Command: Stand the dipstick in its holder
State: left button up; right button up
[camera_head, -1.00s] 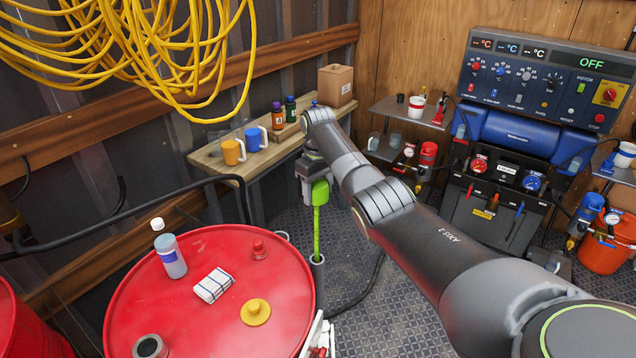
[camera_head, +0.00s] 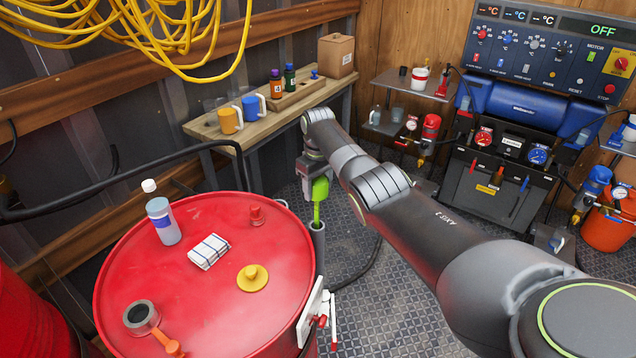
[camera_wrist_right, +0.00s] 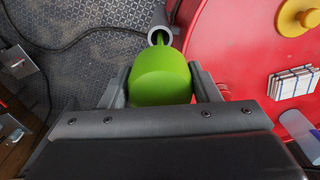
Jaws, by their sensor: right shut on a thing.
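The dipstick has a bright green handle (camera_head: 320,188) and a thin green stick below it. My right gripper (camera_head: 316,178) is shut on the handle, above the holder. The holder is an upright grey tube (camera_head: 318,243) at the right side of the red drum. The lower stick is hidden inside the tube and a short length shows above its rim. In the right wrist view the green handle (camera_wrist_right: 160,78) sits between the fingers, and the stick runs into the tube mouth (camera_wrist_right: 160,34). The handle is still above the rim. My left gripper is not in view.
A wooden bench (camera_head: 205,130) with mugs stands behind. A dark hose lies on the floor near the holder.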

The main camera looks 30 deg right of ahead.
aim_at(318, 214)
notch_tip(318, 214, down, 12)
jog(key=b, duration=0.9)
jog(key=shift+f+b, duration=0.15)
jog(key=shift+b, duration=0.15)
jog(key=o, duration=1.2)
jog(key=shift+r, duration=0.65)
notch_tip(318, 214, up, 16)
jog(key=shift+r, duration=0.1)
